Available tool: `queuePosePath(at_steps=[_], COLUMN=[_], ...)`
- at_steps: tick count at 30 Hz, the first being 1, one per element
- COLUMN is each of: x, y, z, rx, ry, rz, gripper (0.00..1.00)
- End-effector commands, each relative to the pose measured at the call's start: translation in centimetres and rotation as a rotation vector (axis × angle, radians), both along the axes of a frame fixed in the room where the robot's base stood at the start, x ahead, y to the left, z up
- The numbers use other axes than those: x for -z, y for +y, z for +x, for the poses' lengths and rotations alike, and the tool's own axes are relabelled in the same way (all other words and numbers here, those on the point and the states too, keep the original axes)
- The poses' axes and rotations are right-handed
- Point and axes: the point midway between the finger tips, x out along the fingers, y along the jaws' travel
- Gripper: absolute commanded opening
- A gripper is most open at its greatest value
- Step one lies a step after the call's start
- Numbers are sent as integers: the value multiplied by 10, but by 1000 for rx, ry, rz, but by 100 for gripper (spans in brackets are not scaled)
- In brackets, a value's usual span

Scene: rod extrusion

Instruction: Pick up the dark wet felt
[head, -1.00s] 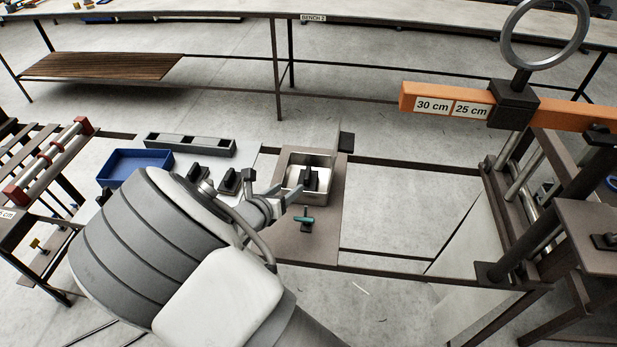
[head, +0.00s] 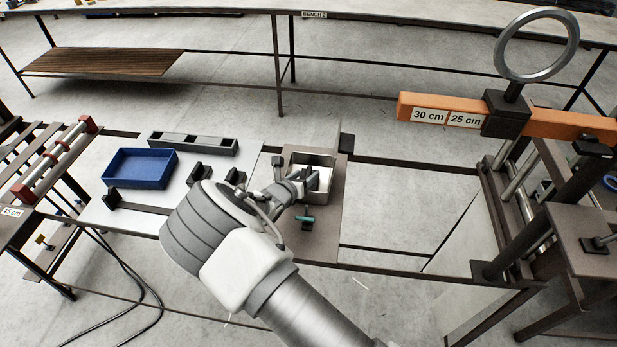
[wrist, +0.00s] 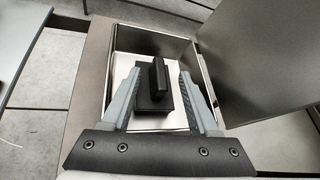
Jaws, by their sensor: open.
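The dark felt (wrist: 146,101) is a black pad with an upright black grip on top. It lies on the pale floor of a square metal tray (wrist: 126,44). In the wrist view my gripper (wrist: 159,80) is open, with one finger on each side of the felt's grip and a gap on both sides. In the head view my gripper (head: 310,180) is at the tray (head: 329,200), and my arm hides most of the felt.
A teal-handled valve (head: 305,218) sits just in front of the tray. A raised metal lid (wrist: 260,60) stands at the tray's right side. A blue bin (head: 140,168), a grey slotted rack (head: 193,143) and black holders (head: 200,173) are to the left.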

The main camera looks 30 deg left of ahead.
Motion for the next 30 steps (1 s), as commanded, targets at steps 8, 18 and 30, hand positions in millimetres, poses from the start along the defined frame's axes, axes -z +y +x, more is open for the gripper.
queuePosePath(at_steps=[8, 18, 30], x=[3, 2, 4], y=[1, 1, 0], z=[4, 4, 3], rx=[-2, -1, -1], ry=[1, 0, 3], rz=[1, 0, -1], gripper=[61, 7, 0])
